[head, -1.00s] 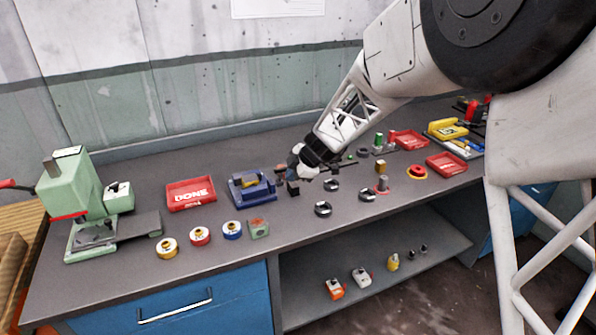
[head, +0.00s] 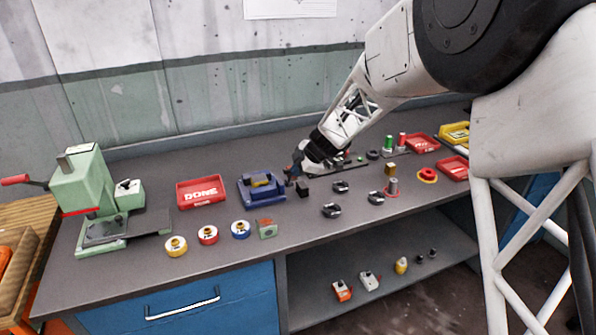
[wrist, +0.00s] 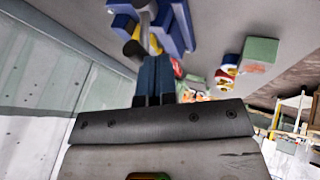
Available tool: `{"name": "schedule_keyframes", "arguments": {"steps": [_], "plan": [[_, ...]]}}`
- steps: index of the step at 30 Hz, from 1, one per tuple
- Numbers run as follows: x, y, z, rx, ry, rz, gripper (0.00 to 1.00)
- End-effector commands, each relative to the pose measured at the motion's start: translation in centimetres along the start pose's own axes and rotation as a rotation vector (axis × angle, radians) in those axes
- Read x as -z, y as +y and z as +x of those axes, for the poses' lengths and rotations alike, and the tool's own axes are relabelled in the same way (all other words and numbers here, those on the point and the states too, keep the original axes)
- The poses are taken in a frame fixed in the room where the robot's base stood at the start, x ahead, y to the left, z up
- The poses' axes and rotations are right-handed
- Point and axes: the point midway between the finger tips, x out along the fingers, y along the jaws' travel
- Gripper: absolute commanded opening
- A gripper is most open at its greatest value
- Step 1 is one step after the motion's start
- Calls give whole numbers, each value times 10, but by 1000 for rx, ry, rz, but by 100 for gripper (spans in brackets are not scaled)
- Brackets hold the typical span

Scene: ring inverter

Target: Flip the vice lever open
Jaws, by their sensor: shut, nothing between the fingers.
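The vice (head: 262,192) is a blue block-like fixture on the grey bench, left of centre in the head view. A yellowish piece lies in its top. In the wrist view the vice (wrist: 178,32) is at the top, with a grey metal part and a yellow part on it. I cannot make out for sure which part is the lever. My gripper (head: 290,178) is shut and empty, at the right side of the vice. In the wrist view its dark blue fingers (wrist: 154,66) are together and point at the vice. I cannot tell whether they touch it.
A small black block (head: 303,189) stands right of the vice, close to my fingers. A red DONE tray (head: 201,192) is to its left. Several coloured rings and a greenish block (head: 266,228) are in front. A green press (head: 85,195) stands at far left.

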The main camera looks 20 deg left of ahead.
Motion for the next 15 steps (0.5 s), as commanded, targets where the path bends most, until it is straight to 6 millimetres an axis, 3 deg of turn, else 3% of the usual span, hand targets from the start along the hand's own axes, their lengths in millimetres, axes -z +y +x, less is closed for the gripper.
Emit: {"name": "schedule_keyframes", "arguments": {"steps": [15], "plan": [[3,25,5,-7,-1,-2,0]]}}
